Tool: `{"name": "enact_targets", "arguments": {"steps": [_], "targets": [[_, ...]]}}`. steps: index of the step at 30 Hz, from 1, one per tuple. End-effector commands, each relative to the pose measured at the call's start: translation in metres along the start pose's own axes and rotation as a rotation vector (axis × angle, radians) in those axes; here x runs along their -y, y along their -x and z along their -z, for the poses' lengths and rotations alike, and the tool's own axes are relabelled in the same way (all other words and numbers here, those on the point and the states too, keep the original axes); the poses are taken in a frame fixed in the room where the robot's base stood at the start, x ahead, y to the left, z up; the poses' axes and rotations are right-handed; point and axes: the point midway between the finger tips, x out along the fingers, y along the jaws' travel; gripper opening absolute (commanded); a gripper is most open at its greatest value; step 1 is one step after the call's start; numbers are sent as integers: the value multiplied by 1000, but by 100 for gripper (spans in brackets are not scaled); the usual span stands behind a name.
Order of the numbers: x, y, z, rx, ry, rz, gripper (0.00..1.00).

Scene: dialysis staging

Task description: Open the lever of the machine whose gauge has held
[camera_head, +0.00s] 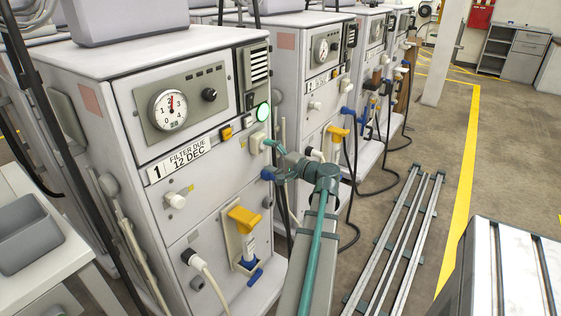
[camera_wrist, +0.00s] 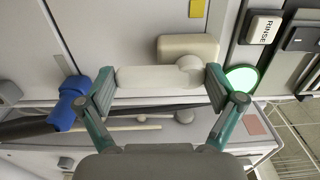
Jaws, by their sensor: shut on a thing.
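Machine 1 (camera_head: 142,215) is nearest, labelled "FILTER DUE 12 DEC". Its round gauge (camera_head: 168,110) has a needle standing near 2. My gripper (camera_head: 268,160) is at its front, below the lit green lamp (camera_head: 263,112). In the wrist view, my gripper (camera_wrist: 157,88) is shut on a pale, rounded lever (camera_wrist: 150,78), one finger at each end. The lever's knobbed end lies by a cream block (camera_wrist: 175,46), which also shows in the head view (camera_head: 257,141). Machine 2 (camera_head: 300,140) stands behind with its own gauge (camera_head: 321,50); I cannot read its needle.
A blue connector (camera_wrist: 73,103) sits close beside one finger. A yellow handle (camera_head: 244,217) and a white hose (camera_head: 205,272) are lower on machine 1. A grey tray (camera_head: 28,233) is at left.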

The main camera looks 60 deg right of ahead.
Motion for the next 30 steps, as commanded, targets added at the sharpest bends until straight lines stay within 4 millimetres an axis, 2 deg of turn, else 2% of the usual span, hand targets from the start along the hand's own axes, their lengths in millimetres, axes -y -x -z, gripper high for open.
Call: {"name": "enact_targets", "arguments": {"steps": [16, 17, 18, 30], "targets": [[0, -6, -5, 12, 28, -2, 30], [0, -6, -5, 12, 28, -2, 97], [0, -6, -5, 12, 27, -2, 100], [0, -2, -5, 11, 24, -1, 100]]}}
